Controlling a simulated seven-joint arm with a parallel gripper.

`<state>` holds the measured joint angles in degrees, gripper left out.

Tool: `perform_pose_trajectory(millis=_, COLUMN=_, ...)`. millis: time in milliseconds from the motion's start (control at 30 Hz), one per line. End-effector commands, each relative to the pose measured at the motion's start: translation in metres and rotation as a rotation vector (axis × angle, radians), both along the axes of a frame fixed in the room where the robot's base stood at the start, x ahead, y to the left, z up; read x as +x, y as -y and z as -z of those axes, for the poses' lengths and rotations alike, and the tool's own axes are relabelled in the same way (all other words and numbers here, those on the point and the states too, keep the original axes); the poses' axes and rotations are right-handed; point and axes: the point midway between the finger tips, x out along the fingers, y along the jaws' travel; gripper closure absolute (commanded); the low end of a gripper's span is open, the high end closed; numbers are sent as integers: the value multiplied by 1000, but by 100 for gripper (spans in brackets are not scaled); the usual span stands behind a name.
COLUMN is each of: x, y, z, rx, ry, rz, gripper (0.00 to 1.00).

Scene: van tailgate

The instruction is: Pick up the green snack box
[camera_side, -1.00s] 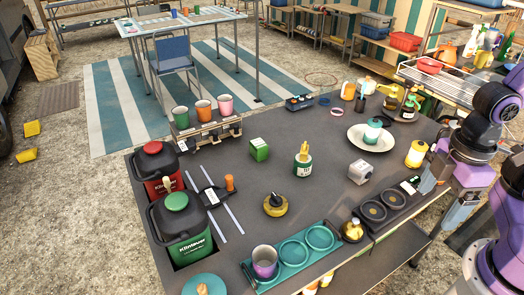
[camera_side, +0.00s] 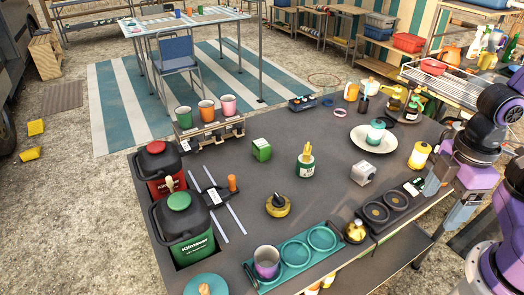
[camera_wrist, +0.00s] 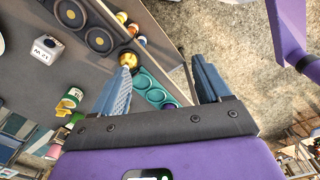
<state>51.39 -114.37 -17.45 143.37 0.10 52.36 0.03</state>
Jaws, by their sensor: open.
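The green snack box (camera_side: 262,149) is a small upright green carton with a pale top. It stands on the dark tabletop left of the middle in the side view, clear of its neighbours. My gripper (camera_side: 442,206) is at the right edge of the table in the side view, far to the right of the box. In the wrist view my gripper (camera_wrist: 163,68) shows two blue-grey fingers spread apart with nothing between them.
A cup rack (camera_side: 208,133) stands behind the box. A green-labelled bottle (camera_side: 305,170) and a grey cube (camera_side: 363,173) stand between the box and my gripper. Red and green canisters (camera_side: 183,233) stand at left.

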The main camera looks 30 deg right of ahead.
Motion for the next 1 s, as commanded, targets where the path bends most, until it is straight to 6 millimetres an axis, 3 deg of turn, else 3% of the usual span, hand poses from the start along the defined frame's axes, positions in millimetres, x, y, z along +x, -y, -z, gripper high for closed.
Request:
perform_pose_trajectory(millis=267, x=1, y=-1, z=0, rx=3, ry=0, rz=3, gripper=23)
perform_pose_trajectory(millis=367, x=8, y=-11, z=4, rx=28, ry=2, rz=25, gripper=23)
perform_pose_trajectory(millis=467, x=27, y=-35, z=13, rx=87, ry=14, rz=77, gripper=23)
perform_pose_trajectory(millis=700, x=109, y=-105, z=44, rx=299, ry=102, rz=297, gripper=23)
perform_pose_trajectory(millis=833, x=160, y=-131, z=61, rx=401, ry=186, rz=425, gripper=23)
perform_pose_trajectory(millis=1000, x=229, y=-146, z=83, rx=508, ry=331, rz=595, gripper=23)
